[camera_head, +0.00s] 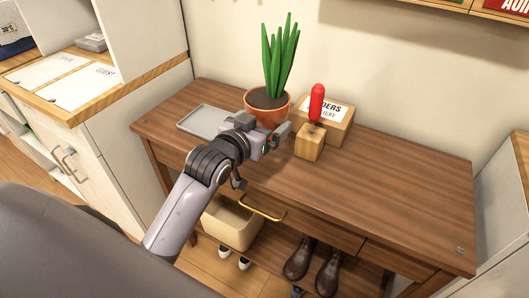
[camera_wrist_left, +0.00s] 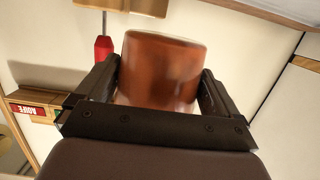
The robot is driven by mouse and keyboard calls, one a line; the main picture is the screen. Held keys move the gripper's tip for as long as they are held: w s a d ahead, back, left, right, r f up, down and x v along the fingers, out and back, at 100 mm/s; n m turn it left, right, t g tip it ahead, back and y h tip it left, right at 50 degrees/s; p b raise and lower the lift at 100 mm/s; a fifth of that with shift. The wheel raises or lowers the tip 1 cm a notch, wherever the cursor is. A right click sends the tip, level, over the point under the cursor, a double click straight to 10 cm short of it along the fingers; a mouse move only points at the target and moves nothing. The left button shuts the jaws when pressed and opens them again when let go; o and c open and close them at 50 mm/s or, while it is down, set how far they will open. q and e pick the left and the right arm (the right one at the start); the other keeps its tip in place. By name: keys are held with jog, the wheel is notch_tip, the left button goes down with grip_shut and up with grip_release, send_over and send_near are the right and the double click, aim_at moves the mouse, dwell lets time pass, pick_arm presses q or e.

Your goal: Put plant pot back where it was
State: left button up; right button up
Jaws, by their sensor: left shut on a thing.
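The plant pot (camera_head: 267,112) is terracotta, holds dark soil and a plant with long upright green leaves, and stands upright at the back of the wooden table. My left gripper (camera_head: 264,126) reaches it from the front, with one finger on each side, and is shut on it. In the left wrist view the pot (camera_wrist_left: 163,72) fills the space between the two dark fingers. Its lower part is hidden by the gripper in the head view, so I cannot tell whether it touches the table. My right gripper is not in view.
A grey tray (camera_head: 200,121) lies left of the pot. A wooden block with a red handle (camera_head: 316,103) and a labelled box (camera_head: 338,122) stand close on the right. The table's right side (camera_head: 400,185) is clear. A beige bin (camera_head: 231,225) and shoes (camera_head: 299,258) are below.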

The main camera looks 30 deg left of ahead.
pick_arm(q)
jog(key=shift+f+b, duration=0.55)
jog(key=shift+f, duration=3.35)
jog(key=shift+f, duration=0.15)
jog(key=o, duration=1.1)
jog(key=shift+f, duration=0.15)
